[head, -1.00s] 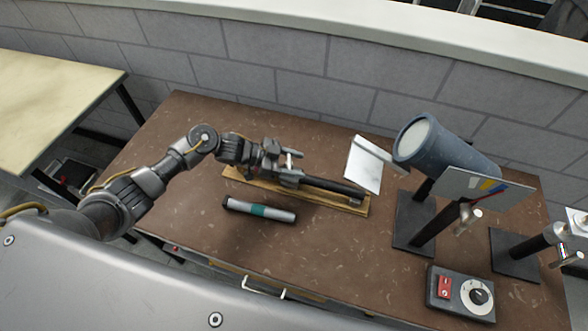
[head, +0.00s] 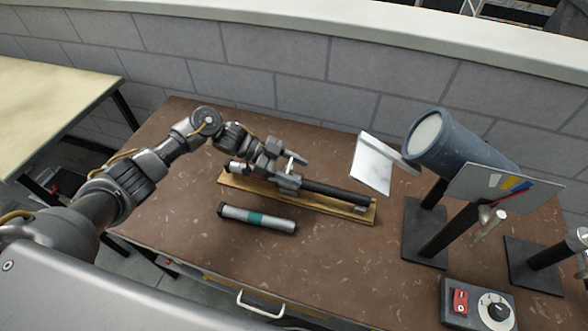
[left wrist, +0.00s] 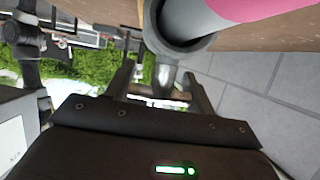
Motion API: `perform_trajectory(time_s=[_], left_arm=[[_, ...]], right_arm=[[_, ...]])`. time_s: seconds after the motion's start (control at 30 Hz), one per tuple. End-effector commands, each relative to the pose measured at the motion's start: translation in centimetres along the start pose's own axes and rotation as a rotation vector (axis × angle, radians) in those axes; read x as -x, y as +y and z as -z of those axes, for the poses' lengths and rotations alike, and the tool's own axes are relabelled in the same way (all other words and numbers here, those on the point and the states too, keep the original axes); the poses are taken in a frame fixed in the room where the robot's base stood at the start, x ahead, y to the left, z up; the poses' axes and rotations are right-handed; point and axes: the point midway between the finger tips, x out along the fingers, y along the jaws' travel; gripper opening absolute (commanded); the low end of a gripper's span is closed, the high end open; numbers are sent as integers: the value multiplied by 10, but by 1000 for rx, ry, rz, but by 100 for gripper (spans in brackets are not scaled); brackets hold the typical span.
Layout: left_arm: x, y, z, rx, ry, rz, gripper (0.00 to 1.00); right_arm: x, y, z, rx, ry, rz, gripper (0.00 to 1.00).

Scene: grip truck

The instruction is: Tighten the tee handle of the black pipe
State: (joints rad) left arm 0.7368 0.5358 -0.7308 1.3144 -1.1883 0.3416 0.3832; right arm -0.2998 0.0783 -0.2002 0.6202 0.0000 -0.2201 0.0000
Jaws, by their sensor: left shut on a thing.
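The black pipe (head: 335,193) lies along a wooden board (head: 228,181) on the brown bench. A grey clamp-like fitting (head: 288,181) sits around it, with the small pale tee handle (head: 290,165) standing up from it. My left gripper (head: 282,155) is at this fitting, its fingers beside the handle and pointing right. In the left wrist view my fingers (left wrist: 163,90) are shut on a short silver stem (left wrist: 165,76), seemingly part of the tee handle, below a grey ring (left wrist: 185,38). The exact contact is partly hidden.
A silver cylinder with a green band (head: 257,217) lies in front of the board. To the right stand a white plate (head: 372,165), a blue-grey lamp-like cylinder (head: 452,148), a colour-striped panel (head: 485,186) and a control box (head: 477,306). The bench front is mostly clear.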

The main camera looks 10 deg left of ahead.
Motion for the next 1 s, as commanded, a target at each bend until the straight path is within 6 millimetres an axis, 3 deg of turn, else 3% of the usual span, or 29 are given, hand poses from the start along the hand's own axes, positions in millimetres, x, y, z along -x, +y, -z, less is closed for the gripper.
perform_trajectory(time_s=[0.07,0.1,0.23,0.63,1.0], left_arm=[[-1,0,0,0,1,-1,32],[-1,0,0,0,1,-1,60],[-1,0,0,0,1,0,76],[9,0,-2,0,0,3,76],[78,0,-3,-2,-1,2,76]], right_arm=[[0,0,0,0,0,0,65],[0,0,0,0,0,0,65],[0,0,0,0,0,0,65],[-4,0,-1,0,0,0,65],[-28,2,-3,1,-1,-3,65]])
